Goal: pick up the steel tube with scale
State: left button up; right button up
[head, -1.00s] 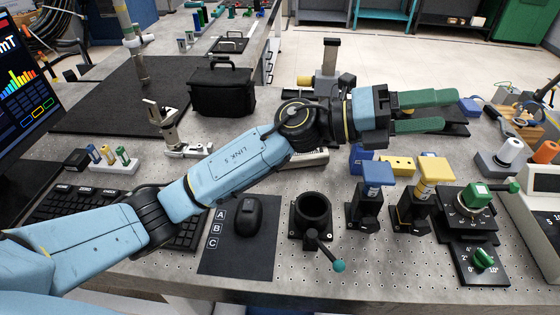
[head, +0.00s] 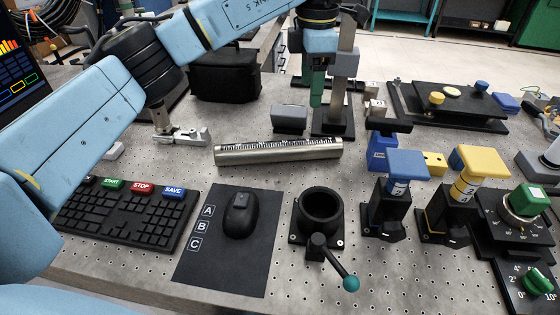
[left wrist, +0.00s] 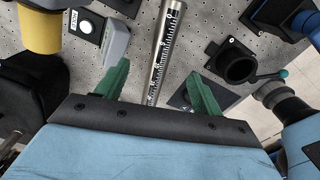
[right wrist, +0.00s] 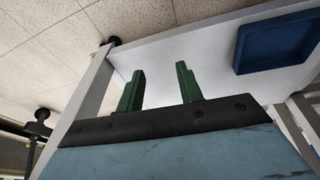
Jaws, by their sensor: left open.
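The steel tube with scale (head: 278,151) lies on its side across the perforated table, its dark scale strip facing up. In the left wrist view the tube (left wrist: 163,50) runs away from between the fingers. My left gripper (head: 317,86) points down above and behind the tube's right part in the head view. In the left wrist view my left gripper (left wrist: 156,90) is open, with one green finger on each side of the tube's line and nothing held. My right gripper (right wrist: 159,89) shows only in its wrist view, fingers apart and empty, away from the tube.
A black ring holder (head: 320,207) with a teal-tipped lever stands in front of the tube. A grey block (head: 289,118) and a post stand (head: 334,122) stand close behind. A small metal clamp (head: 180,136) is at left, a blue-topped mount (head: 397,185) at right.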

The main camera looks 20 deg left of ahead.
aim_at(310, 141)
pick_arm(q)
notch_tip(310, 141, down, 9)
jog(key=b, duration=0.3)
jog(key=shift+d+f, duration=0.1)
jog(key=shift+f, duration=0.1)
jog(key=shift+d+f+b, duration=0.1)
jog(key=shift+f+b, duration=0.25)
jog(key=shift+f, duration=0.3)
jog(key=f, duration=0.1)
jog(key=f+b, duration=0.1)
jog(key=f, duration=0.1)
jog(key=shift+s+d, duration=0.2)
jog(key=shift+d, duration=0.15)
jog(key=shift+f+b, duration=0.35)
jog(key=shift+f, duration=0.35)
grip_shut()
pick_arm(e)
jog(key=w+a+r+t+y, duration=0.1)
jog(key=a+r+t, duration=0.1)
jog(key=r, duration=0.9)
jog(key=shift+w+a+r, duration=0.4)
jog(key=shift+a, duration=0.5)
